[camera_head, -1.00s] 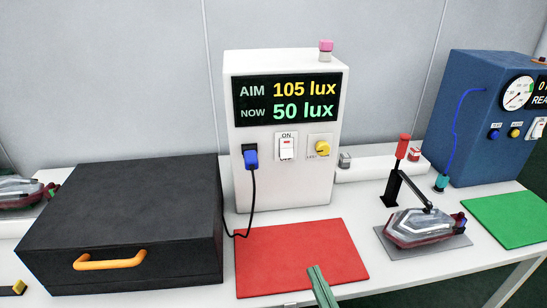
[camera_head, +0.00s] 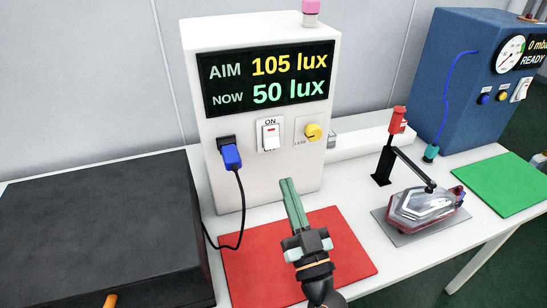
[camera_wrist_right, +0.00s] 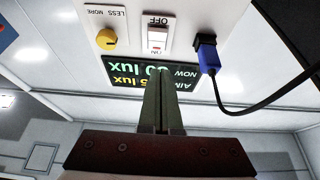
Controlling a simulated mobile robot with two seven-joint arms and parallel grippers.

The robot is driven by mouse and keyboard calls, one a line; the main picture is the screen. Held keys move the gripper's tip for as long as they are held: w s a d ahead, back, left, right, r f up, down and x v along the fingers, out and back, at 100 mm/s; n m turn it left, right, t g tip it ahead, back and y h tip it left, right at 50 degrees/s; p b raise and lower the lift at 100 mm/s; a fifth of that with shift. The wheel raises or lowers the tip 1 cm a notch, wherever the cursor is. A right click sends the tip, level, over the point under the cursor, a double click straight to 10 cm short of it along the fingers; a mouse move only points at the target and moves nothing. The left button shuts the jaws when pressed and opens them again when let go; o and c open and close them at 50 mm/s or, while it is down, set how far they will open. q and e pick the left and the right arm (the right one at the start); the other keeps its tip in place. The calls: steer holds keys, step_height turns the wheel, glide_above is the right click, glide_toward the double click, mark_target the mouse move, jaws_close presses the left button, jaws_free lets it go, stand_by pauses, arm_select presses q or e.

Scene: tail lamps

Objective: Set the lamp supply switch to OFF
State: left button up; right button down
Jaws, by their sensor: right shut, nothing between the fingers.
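The lamp supply switch (camera_head: 269,135) is a white rocker with a red mark, between ON and OFF labels on the front of the white supply box (camera_head: 228,185). It also shows upside down in the right wrist view (camera_wrist_right: 157,38). The display (camera_head: 268,79) reads AIM 105 lux and NOW 50 lux. My right gripper (camera_head: 287,182) is shut and empty, with its green fingers below the switch and apart from it. In the right wrist view its fingers (camera_wrist_right: 162,80) point up toward the box and cover part of the display. My left gripper is not in view.
A blue plug (camera_head: 231,157) with a black cable sits left of the switch, and a yellow knob (camera_head: 312,132) right of it. A red mat (camera_head: 345,250) lies below. A black case (camera_head: 100,225) stands left; a clamped lamp (camera_head: 422,209) is at right.

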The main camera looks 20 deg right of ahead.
mark_target(269, 144)
steer(key=w, duration=0.3)
steer(key=w+b, duration=0.1)
steer(key=w, duration=0.1)
steer(key=w+b, duration=0.1)
steer(key=w, duration=0.2)
steer(key=shift+w+a+r, duration=0.15)
steer(key=shift+w+r, duration=0.2)
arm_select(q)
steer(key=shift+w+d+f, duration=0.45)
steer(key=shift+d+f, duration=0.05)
